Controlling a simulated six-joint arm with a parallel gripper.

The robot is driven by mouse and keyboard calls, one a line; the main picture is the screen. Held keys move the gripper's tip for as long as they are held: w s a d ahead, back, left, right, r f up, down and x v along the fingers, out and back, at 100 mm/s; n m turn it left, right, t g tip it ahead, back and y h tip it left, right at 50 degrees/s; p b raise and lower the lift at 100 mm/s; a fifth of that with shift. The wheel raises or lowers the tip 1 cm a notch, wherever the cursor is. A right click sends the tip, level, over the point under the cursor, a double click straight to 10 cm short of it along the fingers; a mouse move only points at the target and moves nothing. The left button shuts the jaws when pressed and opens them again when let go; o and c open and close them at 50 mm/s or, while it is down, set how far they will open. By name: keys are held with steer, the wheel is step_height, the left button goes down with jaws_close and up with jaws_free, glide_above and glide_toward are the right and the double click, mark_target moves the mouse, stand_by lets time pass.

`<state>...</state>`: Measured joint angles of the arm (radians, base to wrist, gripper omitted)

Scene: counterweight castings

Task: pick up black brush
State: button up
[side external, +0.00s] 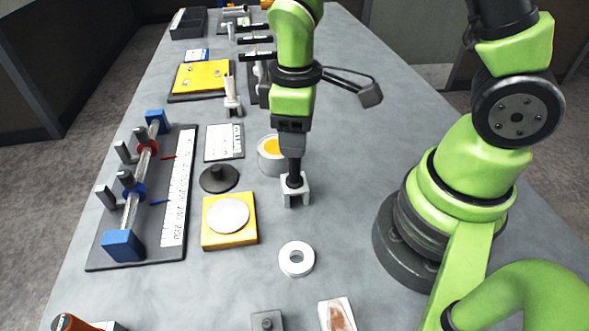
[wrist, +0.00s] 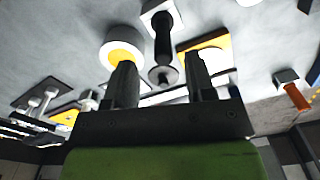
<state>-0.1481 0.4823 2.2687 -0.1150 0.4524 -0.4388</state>
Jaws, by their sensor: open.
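The black brush (side external: 294,180) stands upright in a white block holder (side external: 301,196) on the grey table. In the wrist view the black brush (wrist: 163,36) rises from the white holder (wrist: 152,7). My gripper (side external: 292,152) points down directly above the brush in the side view, overlapping its upper end. In the wrist view my gripper (wrist: 160,62) is open, and the brush shows between its two fingers in the picture. I cannot tell whether the fingers touch it.
A cup with yellow contents (side external: 271,160) stands close left of the holder. A black disc (side external: 219,179), a yellow block with a pale disc (side external: 231,240) and a white ring (side external: 297,259) lie nearby. A rail fixture (side external: 145,200) is further left. The table right of the holder is clear.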

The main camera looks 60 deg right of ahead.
mark_target(294, 180)
steer(key=shift+a+f, duration=0.2)
steer(key=shift+f, duration=2.45)
jaws_close()
